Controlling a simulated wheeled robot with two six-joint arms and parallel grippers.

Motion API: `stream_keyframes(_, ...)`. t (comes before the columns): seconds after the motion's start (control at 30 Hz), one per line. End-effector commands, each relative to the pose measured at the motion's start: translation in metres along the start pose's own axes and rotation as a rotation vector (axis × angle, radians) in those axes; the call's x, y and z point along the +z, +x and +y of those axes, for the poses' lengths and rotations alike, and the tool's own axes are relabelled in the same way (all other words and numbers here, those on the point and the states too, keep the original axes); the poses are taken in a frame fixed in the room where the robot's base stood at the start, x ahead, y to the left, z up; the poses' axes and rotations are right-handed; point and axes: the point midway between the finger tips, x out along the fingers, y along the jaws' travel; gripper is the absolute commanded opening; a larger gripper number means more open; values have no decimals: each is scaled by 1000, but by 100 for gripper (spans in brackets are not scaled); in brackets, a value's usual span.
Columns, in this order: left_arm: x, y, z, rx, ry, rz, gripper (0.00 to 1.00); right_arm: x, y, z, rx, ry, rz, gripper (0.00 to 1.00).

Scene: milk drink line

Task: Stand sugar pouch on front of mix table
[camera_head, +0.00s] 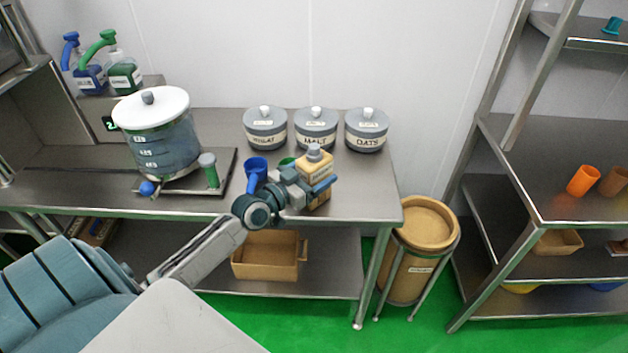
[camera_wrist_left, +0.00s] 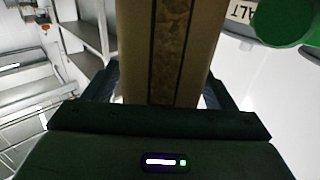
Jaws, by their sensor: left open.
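The sugar pouch (camera_head: 315,164), a tan upright pack with a small grey cap, is on the steel mix table (camera_head: 360,195) near its front edge, right of the middle. My left gripper (camera_head: 308,185) reaches it from the front left, its blue fingers at the pouch's lower part. In the left wrist view the pouch (camera_wrist_left: 165,50) fills the middle between the two dark fingers. The left gripper is open, with a finger on either side of the pouch. The pouch's base is partly hidden by the gripper. My right gripper is not in view.
A blue cup (camera_head: 256,168) and a green cup (camera_head: 287,162) stand close left of the pouch. Labelled canisters (camera_head: 316,130) line the table's back. A lidded mixing vessel (camera_head: 158,140) stands at left. The table's right front corner is clear.

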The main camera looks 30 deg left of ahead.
Motion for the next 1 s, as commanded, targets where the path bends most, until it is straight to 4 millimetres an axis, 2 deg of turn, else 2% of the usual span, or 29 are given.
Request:
stream_keyframes(0.03,0,0,0,0,0,0,74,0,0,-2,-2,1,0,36)
stream_keyframes(0.3,0,0,0,0,0,0,21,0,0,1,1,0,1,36)
stream_keyframes(0.4,-2,0,0,0,1,4,5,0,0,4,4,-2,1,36)
stream_keyframes(0.73,-8,0,0,1,2,4,5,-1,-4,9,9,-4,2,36)
stream_keyframes(1.0,-41,0,0,1,4,4,5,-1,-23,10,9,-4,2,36)
